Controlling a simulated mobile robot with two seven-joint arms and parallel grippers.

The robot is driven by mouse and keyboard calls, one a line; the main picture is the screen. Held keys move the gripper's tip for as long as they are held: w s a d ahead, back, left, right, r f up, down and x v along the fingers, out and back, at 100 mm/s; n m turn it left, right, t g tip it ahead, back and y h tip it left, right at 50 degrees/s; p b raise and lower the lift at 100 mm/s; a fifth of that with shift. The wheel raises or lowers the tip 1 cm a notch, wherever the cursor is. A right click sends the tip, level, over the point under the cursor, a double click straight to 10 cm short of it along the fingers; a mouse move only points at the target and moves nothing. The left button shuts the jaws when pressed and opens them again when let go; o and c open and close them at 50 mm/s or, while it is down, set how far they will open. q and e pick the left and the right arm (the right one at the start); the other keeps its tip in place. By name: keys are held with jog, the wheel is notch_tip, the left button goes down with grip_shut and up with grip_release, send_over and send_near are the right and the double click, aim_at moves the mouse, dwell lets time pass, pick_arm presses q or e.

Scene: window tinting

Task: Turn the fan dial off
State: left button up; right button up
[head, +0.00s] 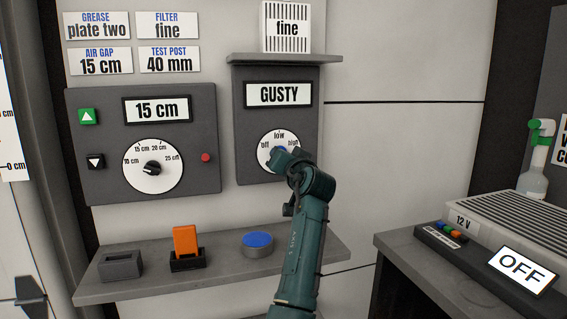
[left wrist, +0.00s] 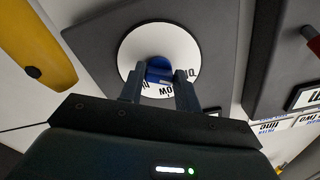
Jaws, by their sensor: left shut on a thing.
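The fan dial (head: 265,157) is a white disc marked off, low and high on a dark panel under a sign reading GUSTY (head: 279,94). Its blue knob (head: 281,149) is mostly covered by my left gripper (head: 284,156) in the head view. In the left wrist view, the white dial disc (left wrist: 190,48) faces me and the blue knob (left wrist: 159,69) sits between the two fingers of my left gripper (left wrist: 159,84), which is shut on it. Which mark the knob points to is hidden. My right gripper is not in view.
A 15 cm panel (head: 95,185) with another dial (head: 153,168) stands left. Below, a shelf (head: 215,275) holds an orange block (head: 186,240) and a blue-topped puck (head: 257,240). A ledge (head: 320,58) overhangs the fan panel. A bench with an OFF sign (head: 522,269) stands right.

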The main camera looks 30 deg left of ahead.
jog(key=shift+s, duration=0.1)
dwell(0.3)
pick_arm(q)
jog(key=o, duration=1)
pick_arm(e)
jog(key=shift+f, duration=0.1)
pick_arm(q)
jog(key=v, duration=1.3)
jog(key=shift+s+b, duration=0.1)
jog(key=shift+b, duration=0.2)
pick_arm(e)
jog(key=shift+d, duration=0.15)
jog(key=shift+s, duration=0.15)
